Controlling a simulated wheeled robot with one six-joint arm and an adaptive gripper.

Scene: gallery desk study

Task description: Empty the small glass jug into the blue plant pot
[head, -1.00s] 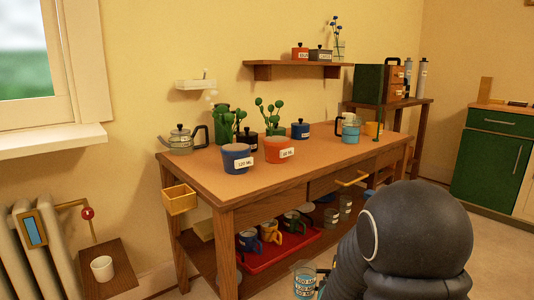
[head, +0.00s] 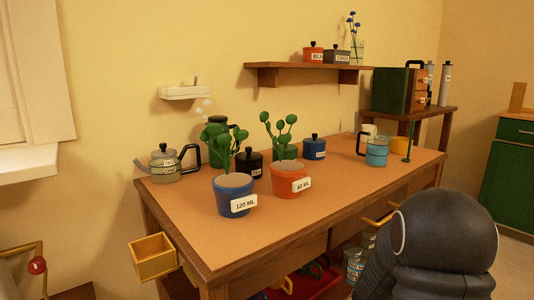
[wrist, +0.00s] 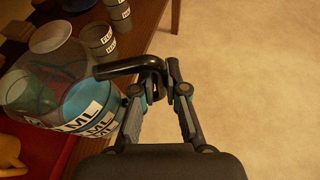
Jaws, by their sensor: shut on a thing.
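My gripper (wrist: 158,88) is shut on the black handle of a glass jug (wrist: 72,72) in the wrist view. The jug holds blue liquid and has white labels, only partly readable, ending in ML. The head view does not show the gripper or this jug. The blue plant pot (head: 229,203), labelled 120 ML, stands upright near the front left of the desk top, with a green plant in it. It is not in the wrist view.
A red pot (head: 288,184) labelled 60 ML stands right of the blue pot. A kettle (head: 165,165), dark canisters (head: 249,163) and another jug with blue contents (head: 377,152) stand behind. The desk's front right top is clear. A small wooden box (head: 153,258) juts out at the left.

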